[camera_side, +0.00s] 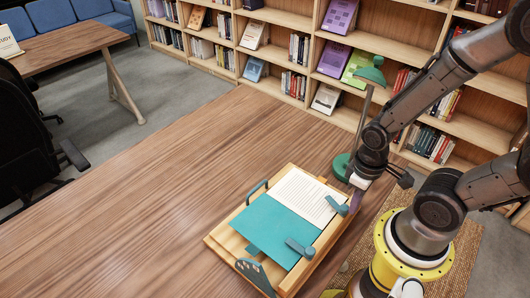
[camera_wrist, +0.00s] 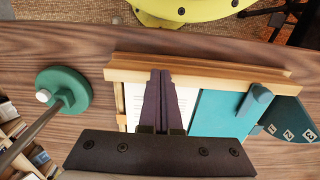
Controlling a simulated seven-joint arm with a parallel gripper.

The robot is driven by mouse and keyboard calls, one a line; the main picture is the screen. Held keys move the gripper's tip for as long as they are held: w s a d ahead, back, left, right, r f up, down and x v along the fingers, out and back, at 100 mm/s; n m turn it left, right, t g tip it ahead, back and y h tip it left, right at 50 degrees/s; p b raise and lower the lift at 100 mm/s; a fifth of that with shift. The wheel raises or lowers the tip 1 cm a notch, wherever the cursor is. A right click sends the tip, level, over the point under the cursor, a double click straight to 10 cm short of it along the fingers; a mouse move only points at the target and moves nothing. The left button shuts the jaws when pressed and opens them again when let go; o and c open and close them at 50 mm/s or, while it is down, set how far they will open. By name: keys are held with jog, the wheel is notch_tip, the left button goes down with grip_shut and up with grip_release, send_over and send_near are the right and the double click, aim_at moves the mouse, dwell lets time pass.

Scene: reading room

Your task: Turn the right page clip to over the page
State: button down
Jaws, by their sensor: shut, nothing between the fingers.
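A book with a teal left side (camera_side: 265,230) and a white printed right page (camera_side: 305,195) lies open on a wooden stand (camera_side: 220,241). The right page clip (camera_side: 336,204), blue-grey, sits at the white page's ledge side, its free end appearing to lie over the page edge. It is hidden behind my gripper in the wrist view. The left clip (camera_side: 300,247) lies over the teal side and also shows in the wrist view (camera_wrist: 262,97). My gripper (camera_side: 355,204) is shut and empty, close beside the right clip; I cannot tell whether they touch. Its fingers (camera_wrist: 160,75) overlap the white page in the wrist view.
A green lamp (camera_side: 341,166) stands just beyond the stand's right end, close to my wrist. A dark handle (camera_side: 257,190) rises at the stand's far side, and a numbered plate (camera_wrist: 290,120) fixes to its left end. The table (camera_side: 130,210) is clear to the left.

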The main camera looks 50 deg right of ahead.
jog(key=shift+w+d+r, duration=0.1)
jog(key=shift+w, duration=0.05)
jog(key=r, duration=0.4)
jog(key=s+r, duration=0.1)
jog(key=r, duration=0.1)
dwell(0.7)
notch_tip(320, 180, down, 6)
jog(key=a, duration=0.1)
jog(key=shift+a, duration=0.2)
dwell(0.8)
jog(key=shift+w, duration=0.45)
dwell(0.6)
